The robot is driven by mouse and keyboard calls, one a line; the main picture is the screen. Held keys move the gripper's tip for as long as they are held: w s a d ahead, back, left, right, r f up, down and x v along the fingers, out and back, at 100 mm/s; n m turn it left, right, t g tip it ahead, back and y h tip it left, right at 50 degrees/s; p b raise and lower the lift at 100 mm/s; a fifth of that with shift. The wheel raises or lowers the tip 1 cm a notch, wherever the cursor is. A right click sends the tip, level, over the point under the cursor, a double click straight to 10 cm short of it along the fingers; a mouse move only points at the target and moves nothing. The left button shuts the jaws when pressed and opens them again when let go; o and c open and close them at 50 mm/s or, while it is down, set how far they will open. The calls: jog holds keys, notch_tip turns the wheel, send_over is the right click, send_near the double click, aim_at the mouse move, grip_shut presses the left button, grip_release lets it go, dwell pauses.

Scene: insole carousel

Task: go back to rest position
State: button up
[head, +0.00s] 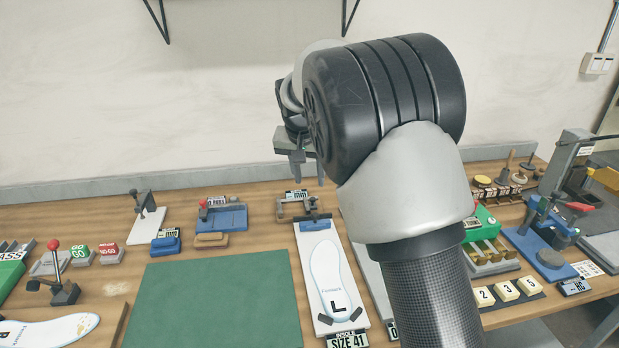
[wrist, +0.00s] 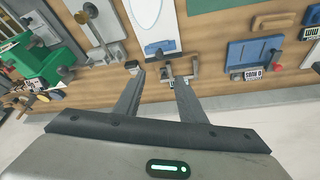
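My gripper (head: 301,168) hangs in the air above the back of the workbench, partly hidden behind my arm in the head view. In the wrist view, the two fingers of my gripper (wrist: 160,82) stand apart with nothing between them, so it is open and empty. Below and beyond the fingertips is a small tan-grey fixture (head: 297,207), which also shows in the wrist view (wrist: 180,74). A white insole marked L (head: 330,270) lies on a white board labelled SIZE 41, in front of that fixture.
A green mat (head: 215,305) lies clear at the front middle. Blue fixtures (head: 222,217) stand left of centre. A red-knobbed lever (head: 56,262) and GO buttons (head: 81,253) are at left. A blue press (head: 540,240) and numbered blocks (head: 507,290) stand at right. The wall is behind.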

jog(key=s+d+r+y+p, duration=0.1)
jog(key=s+d+r+p, duration=0.1)
jog(key=s+d+r, duration=0.6)
jog(key=s+d+r+p, duration=0.2)
jog(key=s+d+r, duration=0.3)
jog(key=s, duration=0.4)
jog(key=s+d+r+n+t+p, duration=0.1)
jog(key=s+d+n+p, duration=0.1)
jog(key=s, duration=1.8)
jog(key=shift+d+r+p, duration=0.2)
jog(key=shift+d+p, duration=0.3)
jog(key=shift+d, duration=0.05)
